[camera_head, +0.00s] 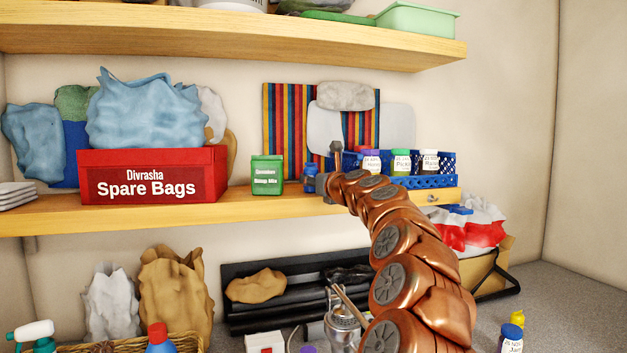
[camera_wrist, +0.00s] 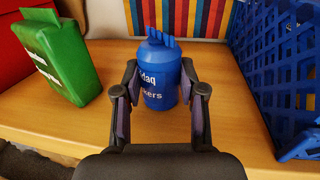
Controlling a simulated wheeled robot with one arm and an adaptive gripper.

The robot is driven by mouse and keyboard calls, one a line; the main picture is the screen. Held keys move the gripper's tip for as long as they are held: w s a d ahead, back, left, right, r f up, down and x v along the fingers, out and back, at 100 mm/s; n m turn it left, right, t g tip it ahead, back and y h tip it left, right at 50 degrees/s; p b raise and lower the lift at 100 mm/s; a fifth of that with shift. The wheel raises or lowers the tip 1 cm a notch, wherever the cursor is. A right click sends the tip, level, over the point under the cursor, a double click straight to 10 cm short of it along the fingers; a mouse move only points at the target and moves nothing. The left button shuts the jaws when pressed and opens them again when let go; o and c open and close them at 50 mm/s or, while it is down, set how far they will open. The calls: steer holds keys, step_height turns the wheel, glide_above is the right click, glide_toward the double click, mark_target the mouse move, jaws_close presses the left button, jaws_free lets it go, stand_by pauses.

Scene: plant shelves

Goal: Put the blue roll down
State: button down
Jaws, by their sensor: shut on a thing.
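The blue roll (camera_wrist: 160,78) is a blue cylinder with a narrower ridged top and pale lettering. It stands upright on the wooden shelf, or just at its surface, in the wrist view. My gripper (camera_wrist: 160,88) has one finger on each side of it and is shut on it. In the head view the blue roll (camera_head: 310,178) shows between the green box and my gripper (camera_head: 322,182). Its far side is hidden.
The green box (camera_wrist: 58,62) stands to the left, with the red Spare Bags box (camera_head: 150,176) beyond it. A blue perforated basket (camera_wrist: 282,70) is close on the right. A striped board (camera_wrist: 195,15) stands behind. Bare shelf (camera_wrist: 105,60) shows left of the roll.

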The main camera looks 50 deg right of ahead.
steer(key=c, duration=0.7)
jaws_free()
steer(key=shift+o, duration=0.2)
steer(key=shift+s, duration=0.1)
steer(key=b+v, duration=0.2)
steer(key=v, duration=1)
steer(key=shift+r, duration=0.1)
